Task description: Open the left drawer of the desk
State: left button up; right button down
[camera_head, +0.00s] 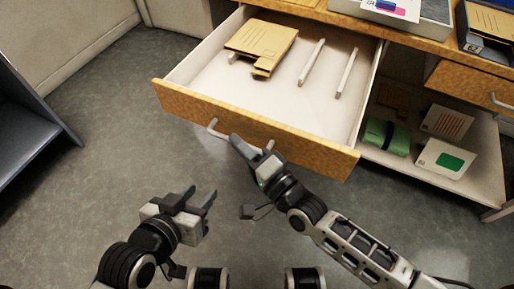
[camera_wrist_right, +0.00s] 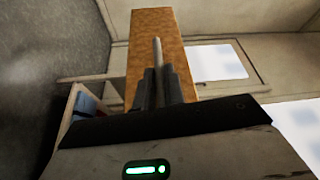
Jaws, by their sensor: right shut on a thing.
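The left drawer (camera_head: 262,122) of the desk stands pulled well out, with a wooden front and a white inside. Its metal bar handle (camera_head: 213,126) is on the front face and also shows in the right wrist view (camera_wrist_right: 157,50). My right gripper (camera_head: 250,143) is at the handle, its fingers (camera_wrist_right: 158,78) closed around the bar. The fingers hide part of the handle. My left gripper (camera_head: 203,192) is open and empty, above the floor in front of the drawer and below its front edge in the picture.
A tan folder (camera_head: 261,42) and several white sticks (camera_head: 312,62) lie in the drawer. The desk's right drawer (camera_head: 470,84) looks shut. A shelf below holds a green bundle (camera_head: 386,136) and cards (camera_head: 444,158). A dark shelf unit (camera_head: 25,120) stands at left. The floor between is clear.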

jog(key=shift+s+a+f, duration=0.1)
jog(key=shift+s, duration=0.15)
jog(key=c, duration=1.5)
grip_release()
jog(key=shift+s, duration=0.1)
